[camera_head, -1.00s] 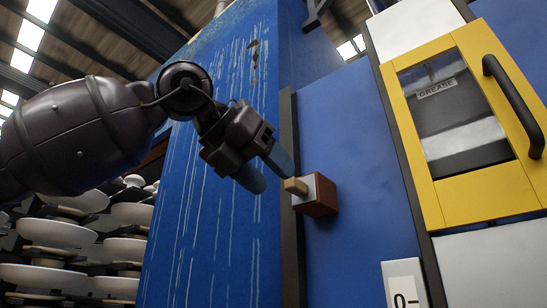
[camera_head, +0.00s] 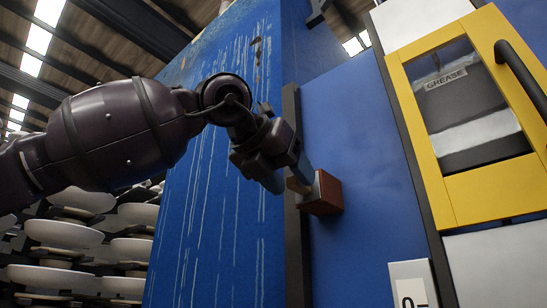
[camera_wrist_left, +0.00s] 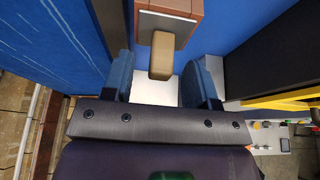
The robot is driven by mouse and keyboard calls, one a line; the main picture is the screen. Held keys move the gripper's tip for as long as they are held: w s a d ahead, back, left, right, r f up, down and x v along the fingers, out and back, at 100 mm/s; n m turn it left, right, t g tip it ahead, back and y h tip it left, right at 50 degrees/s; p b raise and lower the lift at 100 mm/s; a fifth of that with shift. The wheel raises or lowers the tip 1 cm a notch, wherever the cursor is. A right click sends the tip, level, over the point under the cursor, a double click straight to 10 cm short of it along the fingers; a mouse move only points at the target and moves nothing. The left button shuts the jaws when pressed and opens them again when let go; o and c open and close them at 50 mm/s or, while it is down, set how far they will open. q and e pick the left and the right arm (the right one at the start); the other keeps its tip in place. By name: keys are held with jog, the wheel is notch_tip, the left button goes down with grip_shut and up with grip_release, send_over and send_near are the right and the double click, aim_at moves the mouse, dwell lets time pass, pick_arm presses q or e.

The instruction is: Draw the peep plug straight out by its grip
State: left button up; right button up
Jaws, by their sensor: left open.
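My left gripper (camera_head: 288,175) is open in front of the box. In the wrist view its blue fingers stand on either side of the grip, with a gap on each side. In the head view the gripper partly hides the grip. My right gripper is not in view.
A yellow-framed cabinet door (camera_head: 438,150) with a window, a "GREASE" label and a black handle (camera_head: 521,75) stands to the right. A white sign (camera_head: 412,284) is below. White insulator discs (camera_head: 65,233) are stacked at the left. A dark vertical post (camera_head: 293,240) runs beside the box.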

pick_arm(q)
jog(key=shift+x, duration=1.05)
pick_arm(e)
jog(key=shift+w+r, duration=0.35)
pick_arm(q)
jog(key=shift+c, duration=0.3)
grip_shut()
jog(key=shift+s, duration=0.1)
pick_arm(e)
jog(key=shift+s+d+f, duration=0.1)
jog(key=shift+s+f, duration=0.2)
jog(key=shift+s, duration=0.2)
pick_arm(q)
jog(key=shift+a, duration=0.1)
